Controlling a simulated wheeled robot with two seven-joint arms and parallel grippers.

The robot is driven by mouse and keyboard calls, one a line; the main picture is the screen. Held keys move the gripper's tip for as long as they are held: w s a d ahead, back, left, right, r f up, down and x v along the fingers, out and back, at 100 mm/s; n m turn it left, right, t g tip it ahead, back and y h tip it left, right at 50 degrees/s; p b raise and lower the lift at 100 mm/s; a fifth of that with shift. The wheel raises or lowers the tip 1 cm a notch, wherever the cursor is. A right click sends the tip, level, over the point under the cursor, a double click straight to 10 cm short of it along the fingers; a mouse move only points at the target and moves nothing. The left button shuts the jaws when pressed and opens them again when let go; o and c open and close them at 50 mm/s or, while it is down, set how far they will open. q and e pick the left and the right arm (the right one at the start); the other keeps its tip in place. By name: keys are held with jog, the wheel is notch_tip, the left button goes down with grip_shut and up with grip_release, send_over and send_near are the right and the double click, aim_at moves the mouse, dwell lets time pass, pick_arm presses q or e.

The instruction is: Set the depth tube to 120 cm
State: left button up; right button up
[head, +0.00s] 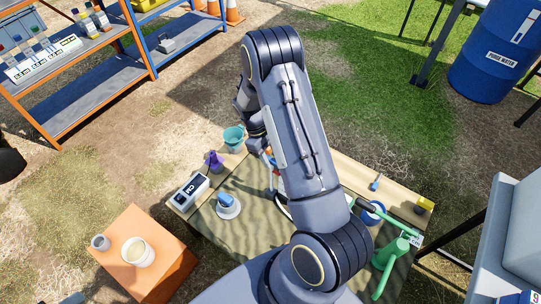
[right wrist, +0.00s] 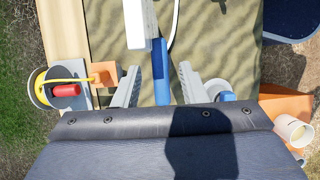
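My right gripper (right wrist: 158,70) is open in the right wrist view. A blue upright bar (right wrist: 161,75) stands between its fingers, with gaps on both sides. A white part (right wrist: 140,25) is just beyond, partly in line with the bar. I cannot tell for certain which part is the depth tube. In the head view my right arm hides most of this place; a white curved hose (head: 281,207) shows beside it. My left gripper is not in view.
The sandy table (head: 205,222) also holds a white disc with a blue block (head: 228,205), a teal cup (head: 234,136), a purple item (head: 214,160) and a green pump (head: 390,255). An orange crate (head: 165,250) with cups stands at left. A shelf (head: 95,90) stands behind.

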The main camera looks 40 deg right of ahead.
jog(key=shift+f, duration=0.1)
grip_shut()
dwell(0.3)
notch_tip(320, 180, up, 9)
jog(key=p, duration=0.4)
jog(key=shift+p, duration=0.4)
grip_release()
jog(key=shift+r, duration=0.2)
jog(key=shift+f, duration=0.1)
